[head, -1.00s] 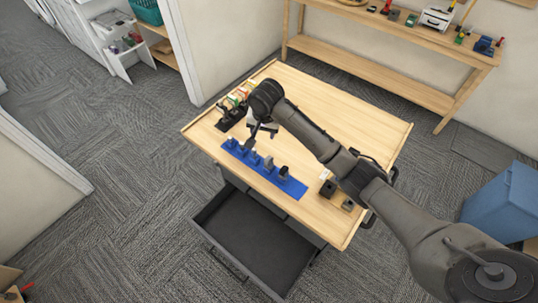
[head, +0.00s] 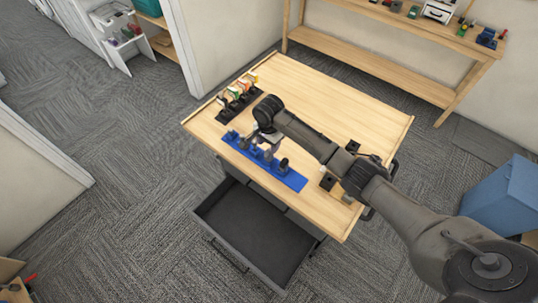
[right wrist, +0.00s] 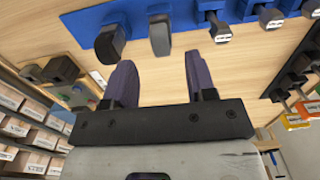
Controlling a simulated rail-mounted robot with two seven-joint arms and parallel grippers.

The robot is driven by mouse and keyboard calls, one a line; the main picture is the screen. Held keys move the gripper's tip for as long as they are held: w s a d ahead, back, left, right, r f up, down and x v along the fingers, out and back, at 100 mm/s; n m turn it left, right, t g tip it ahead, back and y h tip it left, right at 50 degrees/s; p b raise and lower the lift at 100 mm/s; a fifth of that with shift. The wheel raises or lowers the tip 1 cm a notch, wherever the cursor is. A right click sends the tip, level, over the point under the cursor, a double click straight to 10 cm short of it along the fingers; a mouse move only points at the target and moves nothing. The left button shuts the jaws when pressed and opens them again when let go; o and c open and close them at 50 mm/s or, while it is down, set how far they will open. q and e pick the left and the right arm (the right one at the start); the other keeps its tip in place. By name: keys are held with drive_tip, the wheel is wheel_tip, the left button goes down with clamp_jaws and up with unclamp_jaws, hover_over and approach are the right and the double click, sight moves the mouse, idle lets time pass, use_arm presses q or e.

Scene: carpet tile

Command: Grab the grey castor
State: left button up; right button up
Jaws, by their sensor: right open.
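My right gripper (right wrist: 158,65) is open and empty. Its two purple-grey fingers point at the grey castor, with a gap between fingertips and castor. In the head view my right gripper (head: 268,138) hangs over the table just behind the blue mat (head: 293,180) and partly hides the pieces there. My left gripper is not in view.
A black rack of coloured-handled items (head: 238,102) stands at the table's far left edge. Small dark blocks (head: 328,183) lie right of the mat. An open dark drawer (head: 255,235) juts out at the front. The back of the wooden table (head: 330,100) is clear.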

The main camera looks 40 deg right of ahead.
sight(269, 150)
drive_tip(key=shift+d+f, duration=0.15)
drive_tip(key=shift+f, duration=2.65)
drive_tip(key=shift+c, duration=0.3)
clamp_jaws()
